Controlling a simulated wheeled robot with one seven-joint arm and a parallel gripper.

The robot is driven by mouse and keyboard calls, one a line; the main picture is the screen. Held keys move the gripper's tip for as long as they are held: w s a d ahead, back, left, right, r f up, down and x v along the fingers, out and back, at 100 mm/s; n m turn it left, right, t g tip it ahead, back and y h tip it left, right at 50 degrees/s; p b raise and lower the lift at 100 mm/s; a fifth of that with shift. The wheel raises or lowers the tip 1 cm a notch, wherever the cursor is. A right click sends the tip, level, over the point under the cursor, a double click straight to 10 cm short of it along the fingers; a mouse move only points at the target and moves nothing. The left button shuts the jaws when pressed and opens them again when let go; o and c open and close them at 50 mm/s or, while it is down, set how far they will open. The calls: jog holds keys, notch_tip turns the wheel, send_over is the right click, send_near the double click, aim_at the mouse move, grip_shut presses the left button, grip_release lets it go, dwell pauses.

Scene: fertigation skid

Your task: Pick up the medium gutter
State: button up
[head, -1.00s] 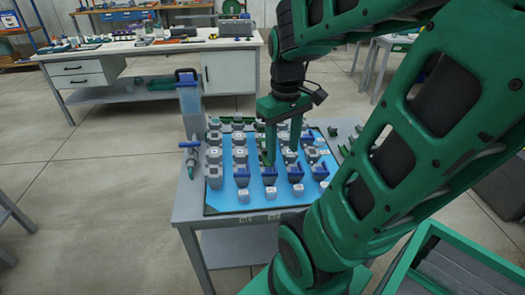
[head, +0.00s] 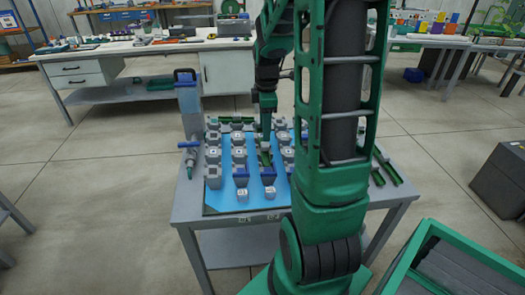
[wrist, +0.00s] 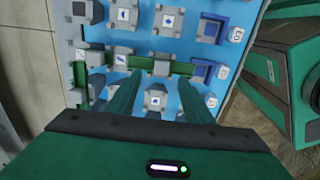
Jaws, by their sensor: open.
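A green gutter (wrist: 155,65) lies across grey blocks on the blue board, between the tips of my gripper (wrist: 156,78) in the wrist view. The fingers are apart, one near each side of its middle stretch, and I see no grip on it. In the head view the gripper (head: 266,135) points down over the board, and a short stretch of green gutter (head: 265,157) shows just in front of it. Other green gutters (head: 388,166) lie at the table's right edge. I cannot tell by size which gutter is the medium one. My arm hides the board's right part in the head view.
Grey blocks and blue holders (head: 241,176) crowd the blue board (head: 225,202). A clear tank (head: 188,100) and a blue-handled valve (head: 189,150) stand at the table's left. A green-rimmed crate (head: 430,232) stands at lower right. The floor at left is open.

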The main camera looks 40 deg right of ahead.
aim_at(264, 144)
jog(key=shift+w+d+f, duration=0.1)
jog(key=shift+w+f, duration=0.05)
jog(key=shift+f, duration=3.05)
jog(key=c, duration=1.2)
